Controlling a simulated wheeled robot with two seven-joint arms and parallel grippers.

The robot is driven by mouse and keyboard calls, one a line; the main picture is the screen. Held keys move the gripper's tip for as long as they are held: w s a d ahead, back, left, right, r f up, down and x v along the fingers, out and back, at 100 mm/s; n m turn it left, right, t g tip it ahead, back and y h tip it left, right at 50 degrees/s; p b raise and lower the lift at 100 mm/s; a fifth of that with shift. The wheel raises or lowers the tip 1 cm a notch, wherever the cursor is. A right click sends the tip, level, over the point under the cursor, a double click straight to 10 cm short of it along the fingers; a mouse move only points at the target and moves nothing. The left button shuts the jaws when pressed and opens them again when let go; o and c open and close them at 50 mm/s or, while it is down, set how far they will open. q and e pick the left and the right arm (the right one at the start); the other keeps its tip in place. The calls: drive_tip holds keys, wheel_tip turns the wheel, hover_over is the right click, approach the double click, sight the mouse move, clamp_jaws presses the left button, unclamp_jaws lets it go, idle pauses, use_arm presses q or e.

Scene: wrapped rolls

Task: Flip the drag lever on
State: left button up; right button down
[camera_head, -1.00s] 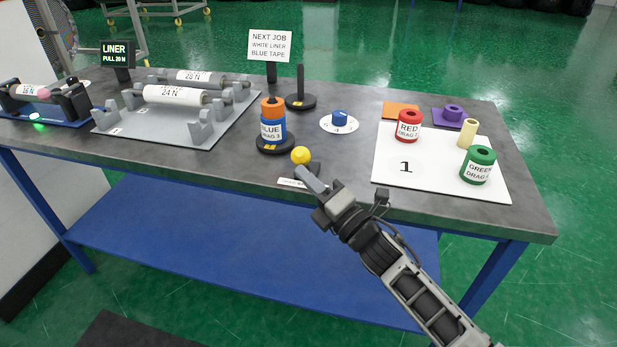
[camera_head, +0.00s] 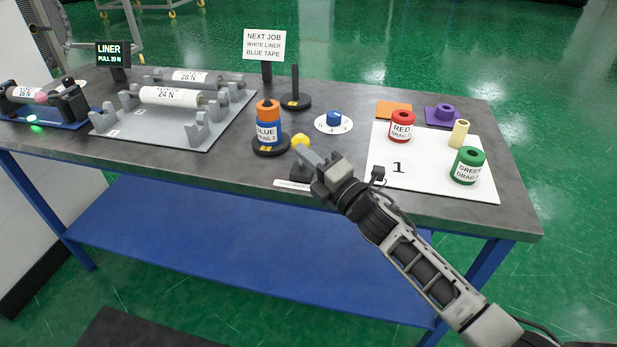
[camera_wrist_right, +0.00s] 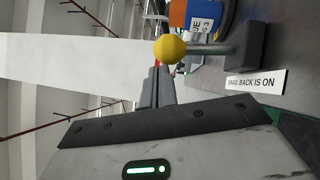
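The drag lever has a yellow ball knob (camera_head: 301,140) on a short rod over a dark base block (camera_head: 299,168). The right wrist view shows the knob (camera_wrist_right: 170,49), the rod (camera_wrist_right: 208,49) and the base (camera_wrist_right: 243,46), with the rod standing about square to the base. A label (camera_wrist_right: 255,83) there reads "DRAG: BACK IS ON". My right gripper (camera_head: 308,157) is at the near side of the knob, fingers together and empty. In the wrist view its fingertips (camera_wrist_right: 158,72) meet the knob's edge; I cannot tell if they touch. My left gripper is out of view.
A blue roll (camera_head: 267,133) with an orange one (camera_head: 268,109) on top stands on a spindle just behind and left of the lever. A white board (camera_head: 420,182) with red and green rolls lies to the right. Bare tabletop (camera_head: 200,163) lies left of the lever.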

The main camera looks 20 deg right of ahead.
drive_tip(key=w+d, duration=0.1)
drive_tip(key=w+d+r+b, duration=0.1)
drive_tip(key=w, duration=0.1)
drive_tip(key=shift+w+r, duration=0.2)
drive_tip(key=w, duration=0.1)
drive_tip(key=w+d+b, duration=0.1)
drive_tip(key=w+b, duration=0.1)
drive_tip(key=shift+d, duration=0.3)
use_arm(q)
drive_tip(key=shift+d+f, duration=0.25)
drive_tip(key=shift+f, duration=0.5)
use_arm(e)
drive_tip(key=shift+w+f, duration=0.1)
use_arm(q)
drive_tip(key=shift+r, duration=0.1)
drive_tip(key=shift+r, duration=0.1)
